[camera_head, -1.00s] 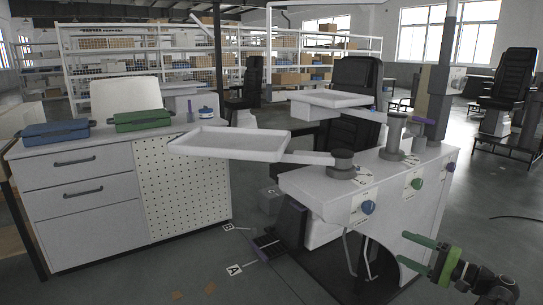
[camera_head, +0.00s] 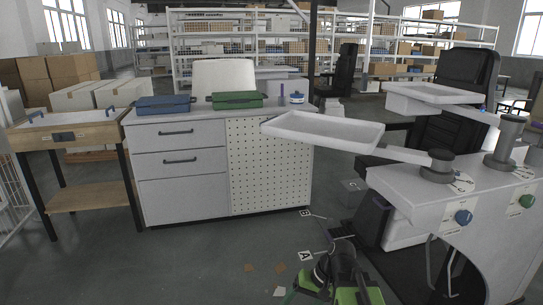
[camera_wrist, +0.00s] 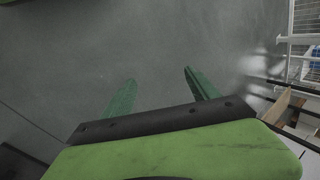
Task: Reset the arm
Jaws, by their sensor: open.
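In the wrist view my gripper (camera_wrist: 160,92) has two green fingers set wide apart with nothing between them. Bare grey floor shows beyond them. In the head view my arm, with black and green parts, is at the bottom centre edge, low in front of the cabinet. The fingertips are hard to make out there. My arm appears apart from the lift-column station (camera_head: 410,195) on the right.
A grey drawer cabinet (camera_head: 180,190) carries a blue case (camera_head: 163,104) and a green case (camera_head: 238,99). A wooden table (camera_head: 70,133) stands left. Floor before the cabinet is mostly clear.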

